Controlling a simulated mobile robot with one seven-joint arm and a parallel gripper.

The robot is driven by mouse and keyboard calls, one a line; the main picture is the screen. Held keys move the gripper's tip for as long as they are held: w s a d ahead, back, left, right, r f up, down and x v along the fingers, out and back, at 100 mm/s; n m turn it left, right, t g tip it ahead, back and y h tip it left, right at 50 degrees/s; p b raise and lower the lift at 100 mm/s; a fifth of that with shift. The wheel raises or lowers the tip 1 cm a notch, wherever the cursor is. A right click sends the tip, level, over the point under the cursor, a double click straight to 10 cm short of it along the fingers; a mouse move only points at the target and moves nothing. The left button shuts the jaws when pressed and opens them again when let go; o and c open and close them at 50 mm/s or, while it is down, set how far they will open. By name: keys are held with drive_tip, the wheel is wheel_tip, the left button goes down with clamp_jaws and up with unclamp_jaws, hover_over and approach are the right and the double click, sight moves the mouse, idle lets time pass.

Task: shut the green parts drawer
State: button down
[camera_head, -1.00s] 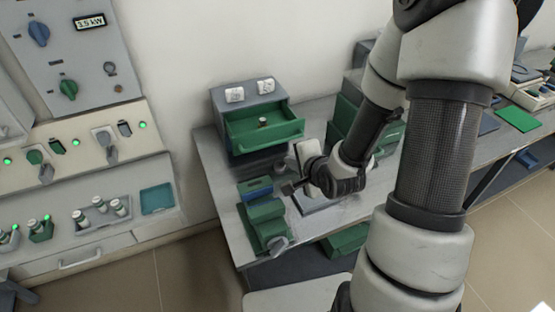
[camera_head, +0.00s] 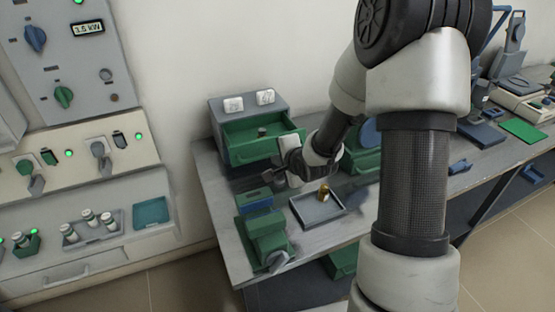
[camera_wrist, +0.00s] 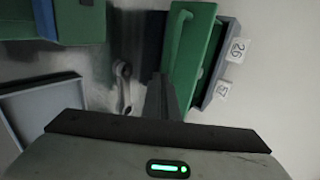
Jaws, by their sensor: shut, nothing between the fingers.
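The green parts drawer (camera_head: 258,146) is pulled out from its grey cabinet (camera_head: 222,104) at the back left of the bench. A small dark cylindrical item (camera_head: 262,131) stands inside it. My gripper (camera_head: 292,180) is shut and empty, low in front of the drawer's right part. In the wrist view the drawer front (camera_wrist: 190,62) with its handle appears at the upper right, and the tip of my gripper (camera_wrist: 162,92) is close beside it. I cannot tell whether they touch.
A grey tray (camera_head: 308,217) with a brass cylinder (camera_head: 324,192) lies right of a green vice-like device (camera_head: 266,236). A green bin (camera_head: 366,162) stands to the right. A metal wrench-like tool (camera_wrist: 123,88) lies below the drawer.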

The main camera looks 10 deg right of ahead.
sight(262, 135)
drive_tip(key=w, duration=0.4)
drive_tip(key=w+a+b, duration=0.1)
drive_tip(key=w, duration=0.3)
drive_tip(key=w+a, duration=0.1)
drive_tip(key=w, duration=0.2)
drive_tip(key=shift+w+a+b, duration=0.15)
drive_tip(key=shift+w+b, duration=0.15)
drive_tip(key=shift+w, duration=0.1)
drive_tip(key=shift+w+r, duration=0.1)
drive_tip(key=shift+r, duration=0.1)
